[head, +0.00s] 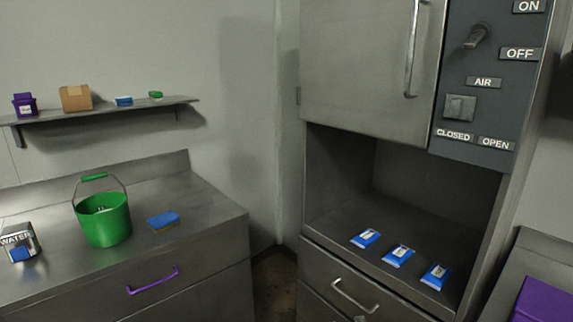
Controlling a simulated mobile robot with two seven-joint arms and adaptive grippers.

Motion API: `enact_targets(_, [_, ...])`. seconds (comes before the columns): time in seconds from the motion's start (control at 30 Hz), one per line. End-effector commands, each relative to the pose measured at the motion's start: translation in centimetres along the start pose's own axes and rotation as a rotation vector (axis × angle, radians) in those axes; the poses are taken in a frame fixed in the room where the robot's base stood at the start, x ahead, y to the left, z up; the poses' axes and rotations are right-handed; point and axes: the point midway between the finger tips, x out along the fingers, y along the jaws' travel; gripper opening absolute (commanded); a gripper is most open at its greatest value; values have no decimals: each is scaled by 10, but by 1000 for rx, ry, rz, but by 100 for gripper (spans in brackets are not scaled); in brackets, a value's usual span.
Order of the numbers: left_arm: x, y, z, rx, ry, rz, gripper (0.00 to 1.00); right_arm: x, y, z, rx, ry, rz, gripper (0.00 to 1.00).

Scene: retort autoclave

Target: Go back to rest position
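Neither of my grippers nor my arms shows in the head view. The retort cabinet (330,200) stands at the right, with its upper door (360,60) shut and a long vertical handle (413,50) on it. Its dark control panel (500,80) carries a lever (476,36) between the ON and OFF labels. A square switch (460,107) sits below the AIR label, above CLOSED and OPEN. Three blue-and-white packets (366,238) lie in a row in the open bay under the door.
A steel counter (205,205) at the left holds a green bucket (104,220), a blue sponge (163,221) and a WATER box (18,242). A wall shelf (135,107) holds small items, including a cardboard box (76,98). A purple object (545,300) is at lower right.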

Motion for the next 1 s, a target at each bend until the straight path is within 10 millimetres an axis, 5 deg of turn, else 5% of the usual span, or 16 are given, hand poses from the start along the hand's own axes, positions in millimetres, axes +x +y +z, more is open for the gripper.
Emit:
enact_targets(0.03, [0, 0, 0, 0, 0, 0, 40, -10, -40, -4, 135, 41, -49, 26])
enact_targets(0.2, [0, 0, 0, 0, 0, 0, 40, -53, -139, -10, 639, 125, -179, 26])
enact_targets(0.4, [0, 0, 0, 0, -1, 0, 40, -107, -211, -3, 1134, 127, -284, 26])
enact_targets(0.6, [0, 0, 0, 0, -1, 0, 40, -132, -235, 4, 1358, 108, -317, 26])
enact_targets(1.0, [0, 0, 0, 0, 0, 0, 40, -134, -236, 5, 1376, 108, -318, 26])
